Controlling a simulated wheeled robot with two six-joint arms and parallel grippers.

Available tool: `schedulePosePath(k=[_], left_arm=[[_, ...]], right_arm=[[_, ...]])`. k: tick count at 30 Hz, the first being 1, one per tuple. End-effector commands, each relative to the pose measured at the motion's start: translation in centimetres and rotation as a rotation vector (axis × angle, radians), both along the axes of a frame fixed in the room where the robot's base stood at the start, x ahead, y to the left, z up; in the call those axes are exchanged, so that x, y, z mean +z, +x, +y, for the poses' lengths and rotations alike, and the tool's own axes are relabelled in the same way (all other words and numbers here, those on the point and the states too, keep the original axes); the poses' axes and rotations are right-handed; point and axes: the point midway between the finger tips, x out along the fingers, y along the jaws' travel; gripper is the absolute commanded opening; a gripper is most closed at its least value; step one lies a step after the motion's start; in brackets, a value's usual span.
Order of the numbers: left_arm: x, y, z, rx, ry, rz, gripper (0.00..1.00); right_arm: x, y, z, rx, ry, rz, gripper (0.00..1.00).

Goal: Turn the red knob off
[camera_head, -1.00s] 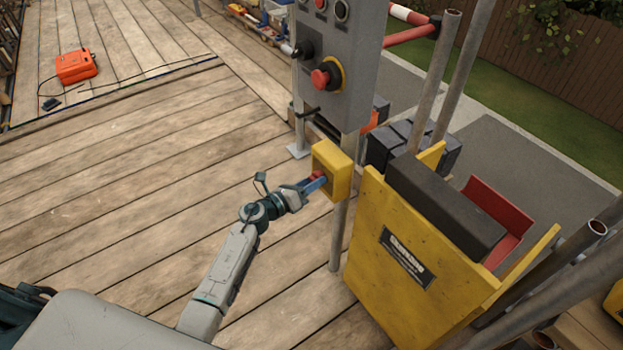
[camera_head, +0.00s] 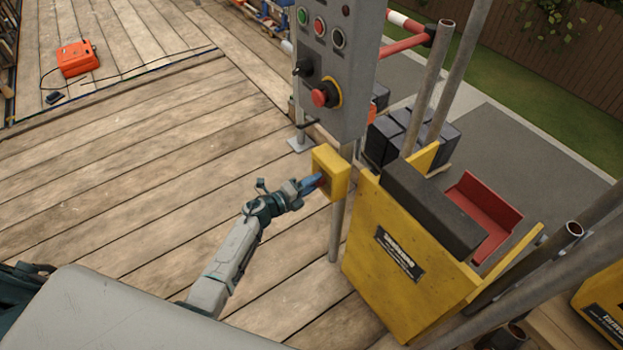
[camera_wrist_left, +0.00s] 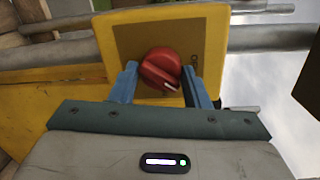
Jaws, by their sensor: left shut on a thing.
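The red knob (camera_wrist_left: 161,68) sits on the face of a yellow box (camera_head: 331,172), which is fixed to a grey post below the control panel. In the left wrist view the yellow box (camera_wrist_left: 215,28) fills the top middle. My left gripper (camera_head: 316,183) reaches the box from the left, and its blue fingers (camera_wrist_left: 160,82) are on either side of the knob, shut on it. The knob's white mark points to the lower right. In the head view the fingers mostly hide the knob. My right gripper is not in view.
A grey control panel (camera_head: 337,65) with buttons and a red emergency stop (camera_head: 322,97) hangs just above the box. A yellow hoist bin (camera_head: 395,265) stands close on the right. Upright poles (camera_head: 431,90) stand behind.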

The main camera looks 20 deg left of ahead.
Motion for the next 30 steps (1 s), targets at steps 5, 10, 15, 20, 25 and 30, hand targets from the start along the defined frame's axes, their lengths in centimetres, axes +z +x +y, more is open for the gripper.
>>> schedulePosePath(k=[5, 10, 15, 20, 25, 30], left_arm=[[0.6, 0.1, 0.0, 0.000, -0.130, 0.101, 0.20], [0.6, 0.2, 0.1, 0.000, -0.253, 0.196, 0.20], [0.6, 0.2, 0.1, 0.000, -0.360, 0.277, 0.20], [0.5, 0.2, 0.2, 0.000, -0.436, 0.338, 0.20], [0.5, 0.3, 0.2, 0.000, -0.492, 0.379, 0.20], [0.4, 0.3, 0.2, 0.001, -0.521, 0.401, 0.20]], right_arm=[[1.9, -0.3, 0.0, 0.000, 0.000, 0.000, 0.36], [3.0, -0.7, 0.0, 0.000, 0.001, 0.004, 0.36], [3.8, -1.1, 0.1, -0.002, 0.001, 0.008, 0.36], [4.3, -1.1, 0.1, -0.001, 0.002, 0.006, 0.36], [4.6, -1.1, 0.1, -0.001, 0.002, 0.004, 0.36], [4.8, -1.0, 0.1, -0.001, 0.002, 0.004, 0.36]])
